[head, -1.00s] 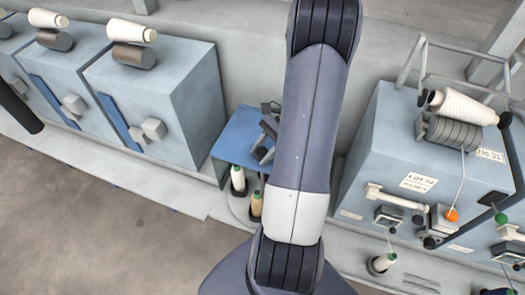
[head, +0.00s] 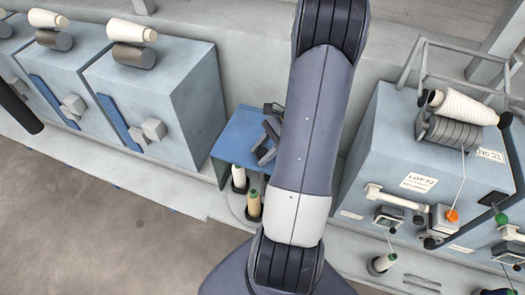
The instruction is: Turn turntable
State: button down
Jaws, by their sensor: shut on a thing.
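The turntable (head: 236,205) is a pale round disc low in the middle of the head view, beside the blue-topped stand. Two thread cones stand upright on its visible left side, a white one (head: 238,175) and a cream one (head: 254,203), both on dark bases. My arm crosses in front and hides the turntable's right side. Dark grey parts of my gripper (head: 266,145) show at the arm's left edge, over the blue top. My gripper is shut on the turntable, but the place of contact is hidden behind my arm.
Blue-grey machine housings (head: 150,100) with thread cones on top stand at the left. A larger winding machine (head: 415,165) with a wire frame and a white cone stands close on the right. Bare floor (head: 110,215) lies open at the lower left.

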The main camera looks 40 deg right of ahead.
jog(key=c, duration=0.9)
grip_release()
jog(key=b+v, duration=0.1)
jog(key=v, duration=0.9)
jog(key=shift+d+r, duration=0.25)
jog(key=shift+r, duration=0.05)
jog(key=p+x, duration=0.1)
jog(key=x, duration=1)
jog(key=shift+s+d+r, duration=0.1)
